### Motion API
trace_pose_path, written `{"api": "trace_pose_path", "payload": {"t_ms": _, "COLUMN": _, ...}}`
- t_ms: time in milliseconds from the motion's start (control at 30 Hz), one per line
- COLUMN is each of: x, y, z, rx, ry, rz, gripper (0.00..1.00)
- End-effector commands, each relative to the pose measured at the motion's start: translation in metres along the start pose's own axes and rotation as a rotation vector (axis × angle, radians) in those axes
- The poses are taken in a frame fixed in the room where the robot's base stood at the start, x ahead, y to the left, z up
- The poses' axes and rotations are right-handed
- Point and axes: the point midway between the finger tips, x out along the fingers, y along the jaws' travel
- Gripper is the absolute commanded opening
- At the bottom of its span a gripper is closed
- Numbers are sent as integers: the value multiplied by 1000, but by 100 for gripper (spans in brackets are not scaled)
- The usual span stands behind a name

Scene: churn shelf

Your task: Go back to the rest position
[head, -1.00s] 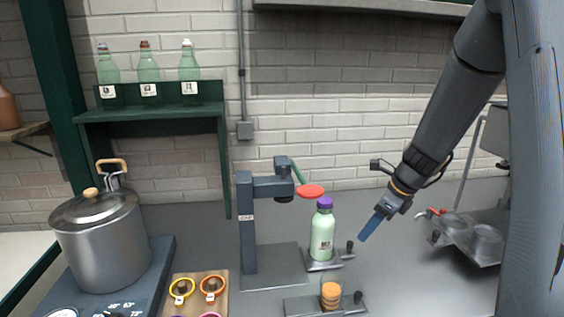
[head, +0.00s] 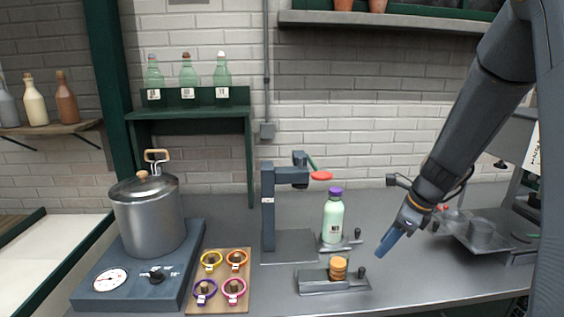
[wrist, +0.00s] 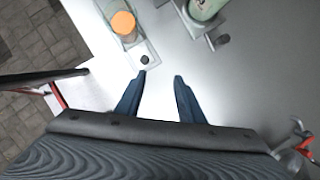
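My gripper (head: 392,238) hangs over the right part of the grey counter, pointing down and left. In the wrist view my gripper (wrist: 160,78) shows two blue fingers spread apart with bare counter between them, so it is open and empty. A green bottle with a purple cap (head: 333,218) stands upright to the left of it in a small metal holder. A small jar with orange contents (head: 338,268) sits in a metal tray at the front; its orange top also shows in the wrist view (wrist: 123,22). My gripper touches neither.
A dark press stand (head: 268,212) with a red disc stands behind the jar. A steel pot (head: 148,222) stands on a blue-grey scale at left, beside a wooden board (head: 220,302) with several coloured rings. A metal rack (head: 490,240) is at right. Counter right of the jar is clear.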

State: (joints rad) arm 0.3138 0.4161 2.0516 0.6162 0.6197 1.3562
Motion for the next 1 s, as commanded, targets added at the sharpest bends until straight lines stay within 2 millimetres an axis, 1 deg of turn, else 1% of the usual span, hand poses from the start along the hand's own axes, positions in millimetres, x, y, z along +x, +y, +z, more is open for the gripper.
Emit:
{"api": "trace_pose_path", "payload": {"t_ms": 267, "x": 2, "y": 33, "z": -1, "rx": -293, "ry": 54, "rz": 20, "gripper": 35}}
{"api": "trace_pose_path", "payload": {"t_ms": 467, "x": 3, "y": 70, "z": -3, "rx": -632, "ry": 106, "rz": 52, "gripper": 35}}
{"api": "trace_pose_path", "payload": {"t_ms": 567, "x": 4, "y": 94, "z": -6, "rx": -867, "ry": 137, "rz": 79, "gripper": 35}}
{"api": "trace_pose_path", "payload": {"t_ms": 667, "x": 4, "y": 125, "z": -12, "rx": -1183, "ry": 173, "rz": 120, "gripper": 35}}
{"api": "trace_pose_path", "payload": {"t_ms": 700, "x": 4, "y": 138, "z": -16, "rx": -1325, "ry": 187, "rz": 141, "gripper": 35}}
{"api": "trace_pose_path", "payload": {"t_ms": 800, "x": 4, "y": 166, "z": -24, "rx": -1658, "ry": 214, "rz": 193, "gripper": 35}}
{"api": "trace_pose_path", "payload": {"t_ms": 900, "x": 3, "y": 186, "z": -32, "rx": -1913, "ry": 229, "rz": 237, "gripper": 35}}
{"api": "trace_pose_path", "payload": {"t_ms": 1000, "x": 3, "y": 199, "z": -37, "rx": -2076, "ry": 236, "rz": 268, "gripper": 35}}
